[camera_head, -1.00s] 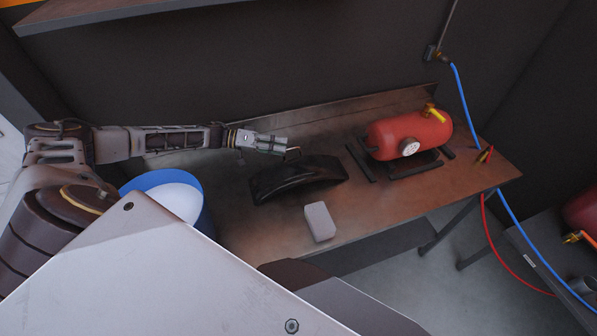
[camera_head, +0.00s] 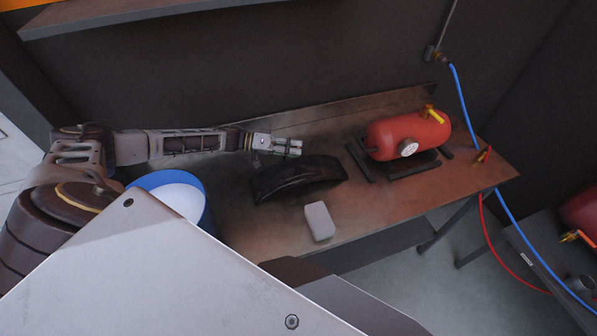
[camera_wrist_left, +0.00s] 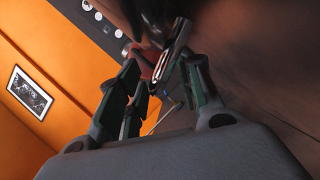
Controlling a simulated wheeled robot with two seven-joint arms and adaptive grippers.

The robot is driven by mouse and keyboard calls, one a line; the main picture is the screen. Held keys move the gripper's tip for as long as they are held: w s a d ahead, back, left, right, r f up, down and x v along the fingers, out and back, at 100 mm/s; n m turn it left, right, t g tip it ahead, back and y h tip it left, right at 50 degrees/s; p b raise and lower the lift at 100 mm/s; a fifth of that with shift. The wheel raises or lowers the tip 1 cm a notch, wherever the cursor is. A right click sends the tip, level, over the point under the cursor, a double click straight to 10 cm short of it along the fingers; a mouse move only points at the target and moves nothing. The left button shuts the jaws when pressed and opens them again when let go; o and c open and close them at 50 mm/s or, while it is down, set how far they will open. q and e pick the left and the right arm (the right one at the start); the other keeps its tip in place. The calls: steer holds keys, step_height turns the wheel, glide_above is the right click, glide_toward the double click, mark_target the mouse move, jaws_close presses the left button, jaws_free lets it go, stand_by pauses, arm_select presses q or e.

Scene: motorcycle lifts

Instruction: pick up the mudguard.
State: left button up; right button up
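The mudguard (camera_head: 298,181) is a black, glossy, curved piece resting arch-up on the brown workbench (camera_head: 385,208). My left gripper (camera_head: 295,148) is just behind the mudguard's top edge, toward the wall, and appears above the bench. In the left wrist view its two fingers (camera_wrist_left: 165,90) stand apart, with a gap between them. A dark shape at the top of that view may be the mudguard; I cannot tell for sure. Whether the fingers touch the mudguard is not clear. My right gripper is not in view.
A red air tank (camera_head: 408,135) stands right of the mudguard on dark feet. A light grey block (camera_head: 320,221) lies in front. A blue bin (camera_head: 202,219) is at the bench's left end. A blue hose (camera_head: 475,125) hangs at right.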

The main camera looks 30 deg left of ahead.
arm_select(q)
jaws_close()
stand_by(0.3)
steer(key=shift+w+r, duration=0.1)
steer(key=shift+r, duration=0.15)
steer(key=shift+r, duration=4.9)
